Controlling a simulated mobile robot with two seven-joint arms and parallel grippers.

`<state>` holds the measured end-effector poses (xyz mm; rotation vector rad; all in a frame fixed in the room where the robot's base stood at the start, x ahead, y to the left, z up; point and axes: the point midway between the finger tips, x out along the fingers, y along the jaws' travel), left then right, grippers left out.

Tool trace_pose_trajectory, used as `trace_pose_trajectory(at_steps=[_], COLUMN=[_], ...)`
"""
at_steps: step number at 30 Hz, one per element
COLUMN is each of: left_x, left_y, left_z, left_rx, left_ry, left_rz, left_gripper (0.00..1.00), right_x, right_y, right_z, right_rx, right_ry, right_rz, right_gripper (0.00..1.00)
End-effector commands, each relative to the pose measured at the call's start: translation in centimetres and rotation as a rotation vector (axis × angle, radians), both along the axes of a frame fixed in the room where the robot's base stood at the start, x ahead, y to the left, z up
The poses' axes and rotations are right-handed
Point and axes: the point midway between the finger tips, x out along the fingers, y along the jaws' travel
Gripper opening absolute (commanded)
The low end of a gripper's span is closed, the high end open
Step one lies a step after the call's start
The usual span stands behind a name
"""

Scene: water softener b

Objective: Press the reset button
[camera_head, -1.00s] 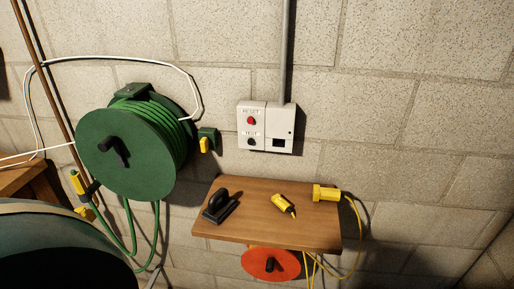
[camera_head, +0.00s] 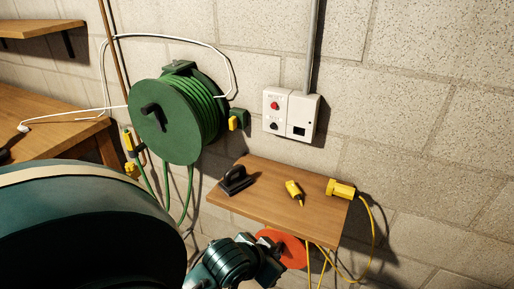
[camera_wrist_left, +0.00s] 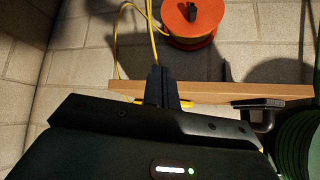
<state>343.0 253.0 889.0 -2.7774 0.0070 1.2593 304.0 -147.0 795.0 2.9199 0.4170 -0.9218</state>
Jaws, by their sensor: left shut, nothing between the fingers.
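The red reset button (camera_head: 276,105) is on the left half of a pale control box (camera_head: 304,120) on the block wall. A label reading RESET is above it and a black button (camera_head: 273,126) is below it. My left gripper (camera_head: 268,244) is low in the head view, in front of the shelf's lower edge, well below and apart from the box. In the left wrist view its two dark fingers (camera_wrist_left: 161,72) are together with nothing between them. That view does not show the button. My right gripper is in neither view.
A wooden shelf (camera_head: 230,207) below the box carries a black-handled tool (camera_head: 235,181), a yellow bottle (camera_head: 294,190) and a yellow connector (camera_head: 341,189). A red reel (camera_head: 291,249) hangs beneath. A green hose reel (camera_head: 163,135) is at left. The wall right of the box is clear.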

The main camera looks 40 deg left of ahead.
Motion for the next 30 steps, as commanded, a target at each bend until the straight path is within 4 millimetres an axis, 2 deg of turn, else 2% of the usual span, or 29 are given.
trace_pose_trajectory(at_steps=[1,5,9,12,15,18,20,26,30], left_x=[1.5,5.2,9.0,10.6,11.2,11.5,11.6,13.1,15.0], left_y=[1.5,5.6,10.4,13.3,15.3,16.3,16.6,17.1,17.7], left_z=[1.6,6.1,12.4,16.8,20.0,21.7,22.1,22.1,22.1], left_rx=[0.009,0.022,0.032,0.034,0.036,0.036,0.036,0.036,0.037], left_ry=[-0.055,-0.232,-0.484,-0.656,-0.778,-0.842,-0.858,-0.864,-0.863], left_rz=[0.035,0.121,0.208,0.252,0.278,0.291,0.294,0.294,0.293], left_gripper=[0.00,0.00,0.00,0.00,0.00,0.00,0.00,0.00,0.00], right_x=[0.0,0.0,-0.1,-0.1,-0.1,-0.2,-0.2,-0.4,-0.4], right_y=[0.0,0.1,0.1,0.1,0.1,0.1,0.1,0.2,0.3], right_z=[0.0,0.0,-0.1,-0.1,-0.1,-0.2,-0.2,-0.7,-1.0], right_rx=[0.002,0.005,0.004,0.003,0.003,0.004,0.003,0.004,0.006], right_ry=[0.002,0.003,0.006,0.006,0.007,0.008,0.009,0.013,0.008], right_rz=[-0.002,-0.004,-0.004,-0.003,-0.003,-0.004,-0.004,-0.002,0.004], right_gripper=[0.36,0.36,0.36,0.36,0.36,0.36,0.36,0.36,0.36])
